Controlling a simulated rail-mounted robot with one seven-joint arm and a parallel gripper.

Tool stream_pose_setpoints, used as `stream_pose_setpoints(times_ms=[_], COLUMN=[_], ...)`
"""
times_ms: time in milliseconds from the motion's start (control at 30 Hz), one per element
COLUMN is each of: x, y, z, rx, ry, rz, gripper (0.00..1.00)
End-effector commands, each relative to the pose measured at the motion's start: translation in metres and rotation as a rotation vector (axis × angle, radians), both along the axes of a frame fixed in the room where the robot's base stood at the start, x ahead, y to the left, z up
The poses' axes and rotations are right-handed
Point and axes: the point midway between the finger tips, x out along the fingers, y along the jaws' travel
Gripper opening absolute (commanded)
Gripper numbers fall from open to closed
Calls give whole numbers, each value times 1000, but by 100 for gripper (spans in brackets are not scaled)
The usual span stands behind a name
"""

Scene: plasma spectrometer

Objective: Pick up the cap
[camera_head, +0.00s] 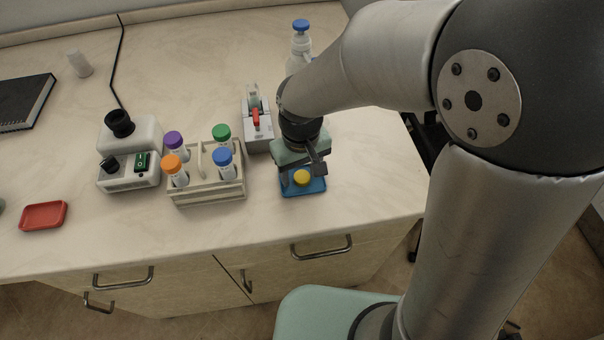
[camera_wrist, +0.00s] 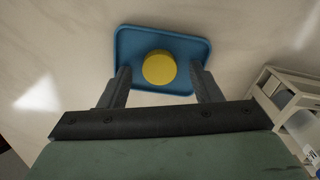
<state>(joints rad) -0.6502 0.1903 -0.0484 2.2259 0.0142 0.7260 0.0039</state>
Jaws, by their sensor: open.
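The cap is a small yellow disc (camera_head: 302,177) lying on a blue tray (camera_head: 318,187) near the front of the counter. In the wrist view the yellow cap (camera_wrist: 159,68) lies on the blue tray (camera_wrist: 190,46), ahead of my fingertips and centred between them. My gripper (camera_wrist: 161,82) is open and empty, with one dark finger on each side of the cap's near edge. In the head view my gripper (camera_head: 303,171) is over the tray. I cannot tell its exact height above the tray.
A rack (camera_head: 206,187) with capped tubes stands left of the tray. A grey device with a red part (camera_head: 257,122) and a blue-capped bottle (camera_head: 300,40) are behind. A white mixer (camera_head: 130,150) and a red tray (camera_head: 44,215) are farther left. The counter's front is clear.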

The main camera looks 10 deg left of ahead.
Motion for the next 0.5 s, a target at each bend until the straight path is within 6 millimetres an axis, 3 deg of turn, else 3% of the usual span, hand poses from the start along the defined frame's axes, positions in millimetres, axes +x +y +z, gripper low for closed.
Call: stream_pose_setpoints(times_ms=[133, 300, 500], x=[0, 0, 0], y=[0, 0, 0], z=[0, 0, 1], rx=[0, 0, 0], ry=[0, 0, 0], rz=[0, 1, 1], gripper=[55, 11, 10])
